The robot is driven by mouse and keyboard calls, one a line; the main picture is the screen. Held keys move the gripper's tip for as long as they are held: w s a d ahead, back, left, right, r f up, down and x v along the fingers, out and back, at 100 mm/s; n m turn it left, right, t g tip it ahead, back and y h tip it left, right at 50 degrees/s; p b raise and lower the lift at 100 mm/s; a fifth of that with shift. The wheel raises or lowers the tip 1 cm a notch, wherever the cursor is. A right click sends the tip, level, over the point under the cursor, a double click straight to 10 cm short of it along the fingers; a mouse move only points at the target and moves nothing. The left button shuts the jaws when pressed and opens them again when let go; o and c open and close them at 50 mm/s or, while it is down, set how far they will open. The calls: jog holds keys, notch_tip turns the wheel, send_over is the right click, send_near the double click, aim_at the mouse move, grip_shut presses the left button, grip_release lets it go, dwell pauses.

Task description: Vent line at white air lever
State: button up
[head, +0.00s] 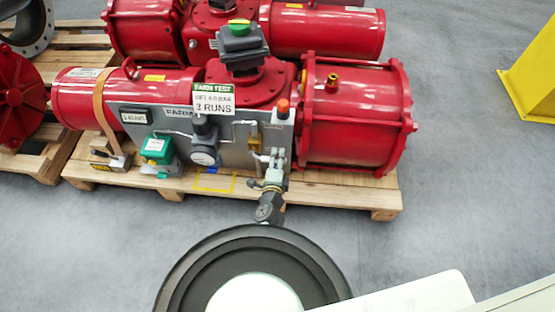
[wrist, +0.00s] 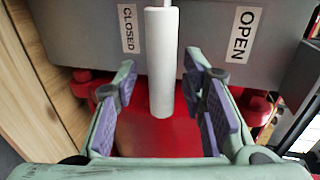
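The white air lever (wrist: 161,62) is a plain white rod in the wrist view. It hangs upright in front of a grey panel (wrist: 190,50), between a CLOSED label (wrist: 129,28) on the left and an OPEN label (wrist: 243,34) on the right. My gripper (wrist: 163,85) is open, with one purple-padded finger on each side of the lever. A gap shows on both sides, so neither pad appears to touch it. In the head view my gripper (head: 273,172) is at the right end of the actuator's grey panel (head: 182,134); the lever cannot be made out there.
The red actuator (head: 355,118) lies on a wooden pallet (head: 340,194), with another red actuator (head: 330,32) behind. A yellow post (head: 530,80) stands right; grey floor between is clear.

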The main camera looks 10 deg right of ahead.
jog(key=shift+r, duration=0.1)
notch_tip(320, 180, up, 10)
dwell(0.5)
